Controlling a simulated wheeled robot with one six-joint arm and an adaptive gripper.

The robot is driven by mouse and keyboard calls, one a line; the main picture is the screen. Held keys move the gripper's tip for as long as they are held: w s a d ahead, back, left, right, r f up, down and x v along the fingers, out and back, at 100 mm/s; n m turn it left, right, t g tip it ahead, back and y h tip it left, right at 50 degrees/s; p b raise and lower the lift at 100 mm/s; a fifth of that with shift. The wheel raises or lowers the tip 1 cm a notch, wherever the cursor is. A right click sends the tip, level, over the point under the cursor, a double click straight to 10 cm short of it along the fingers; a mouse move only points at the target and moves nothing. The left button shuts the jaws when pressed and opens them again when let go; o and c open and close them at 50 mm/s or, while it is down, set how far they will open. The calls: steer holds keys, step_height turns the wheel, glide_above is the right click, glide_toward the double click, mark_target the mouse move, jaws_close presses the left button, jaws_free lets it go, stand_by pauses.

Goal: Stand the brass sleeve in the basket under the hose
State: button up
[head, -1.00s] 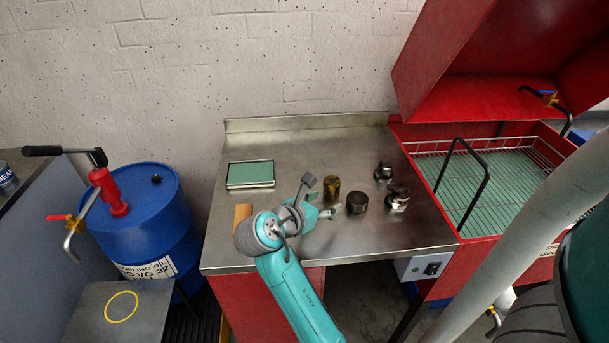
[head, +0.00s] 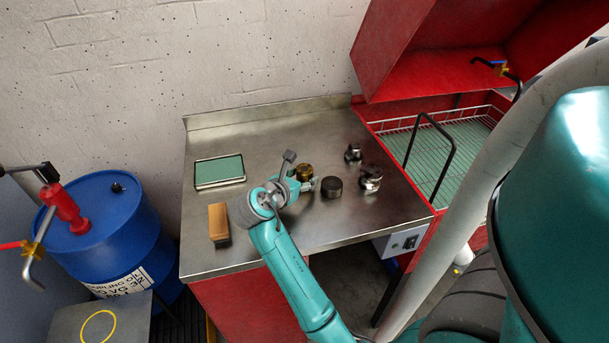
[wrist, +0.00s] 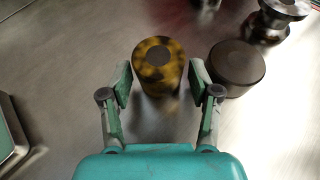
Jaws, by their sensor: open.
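The brass sleeve (head: 304,172) stands upright on the steel bench, brown-gold and mottled dark. In the wrist view the sleeve (wrist: 158,66) is just ahead of and partly between the fingertips of my gripper (wrist: 159,82). The gripper is open, with a finger on either side of the sleeve. In the head view my gripper (head: 298,185) partly hides the sleeve's lower part. The wire basket (head: 455,150) is in the red washing cabinet at the right.
A dark round part (head: 331,187) stands close right of the sleeve, also in the wrist view (wrist: 236,68). Shiny metal parts (head: 370,179) lie farther right. A wooden block (head: 219,222) and green-topped tray (head: 219,170) are left. A black bar (head: 432,118) arches over the basket's front.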

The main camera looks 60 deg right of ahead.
steer(key=shift+x, duration=0.95)
jaws_close()
